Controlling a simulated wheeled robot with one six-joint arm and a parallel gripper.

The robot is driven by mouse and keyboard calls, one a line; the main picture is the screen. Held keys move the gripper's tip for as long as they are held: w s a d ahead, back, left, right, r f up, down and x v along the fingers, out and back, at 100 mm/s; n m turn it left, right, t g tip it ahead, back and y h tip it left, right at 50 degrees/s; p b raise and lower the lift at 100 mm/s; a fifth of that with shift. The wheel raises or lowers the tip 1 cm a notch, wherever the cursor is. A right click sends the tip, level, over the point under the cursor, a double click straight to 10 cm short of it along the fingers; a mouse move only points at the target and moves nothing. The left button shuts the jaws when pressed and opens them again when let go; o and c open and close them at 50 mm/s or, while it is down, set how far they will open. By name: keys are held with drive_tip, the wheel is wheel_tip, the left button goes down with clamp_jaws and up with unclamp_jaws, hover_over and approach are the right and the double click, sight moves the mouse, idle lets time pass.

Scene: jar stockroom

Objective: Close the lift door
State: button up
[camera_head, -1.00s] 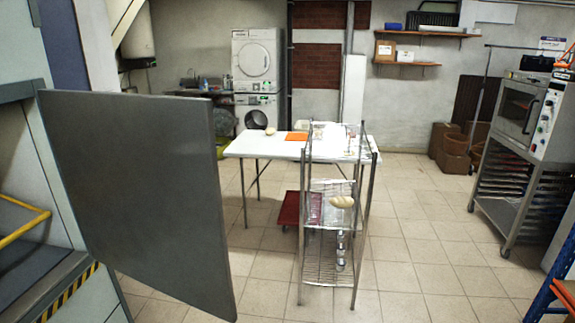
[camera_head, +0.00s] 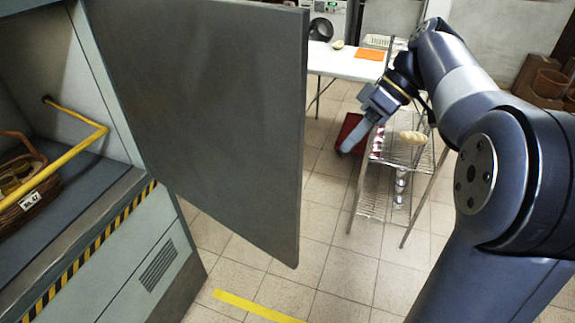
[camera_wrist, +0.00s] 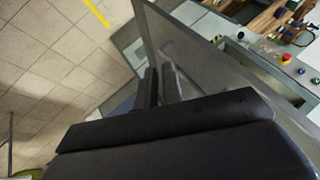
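The lift door (camera_head: 205,120) is a flat dark grey panel standing open, swung out from the lift cabinet (camera_head: 120,215) at the left of the head view. Part of the opening shows, with a yellow rail (camera_head: 75,140) across it. My gripper (camera_head: 350,143) is right of the door's free edge in the head view, pointing down and left. In the wrist view my gripper's dark fingers (camera_wrist: 160,88) lie near the grey door panel (camera_wrist: 200,65); whether they touch it is unclear. I see nothing held, and the finger gap is not clear.
A wicker basket (camera_head: 28,185) with a label sits inside the lift. A wire rack (camera_head: 372,205) with bread and jars stands beyond my gripper, before a white table (camera_head: 345,65). Tiled floor is clear below the door, with a yellow floor strip (camera_head: 255,305).

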drive_tip(key=shift+w+r+n, duration=0.25)
drive_tip(key=shift+w+n, duration=0.05)
drive_tip(key=shift+w, duration=0.15)
clamp_jaws()
drive_tip(key=s+a+f+p, duration=0.1)
drive_tip(key=s+a+f, duration=0.4)
drive_tip(key=a+f, duration=0.2)
drive_tip(key=shift+a+f, duration=0.35)
drive_tip(key=shift+a, duration=0.25)
drive_tip(key=shift+s, duration=0.15)
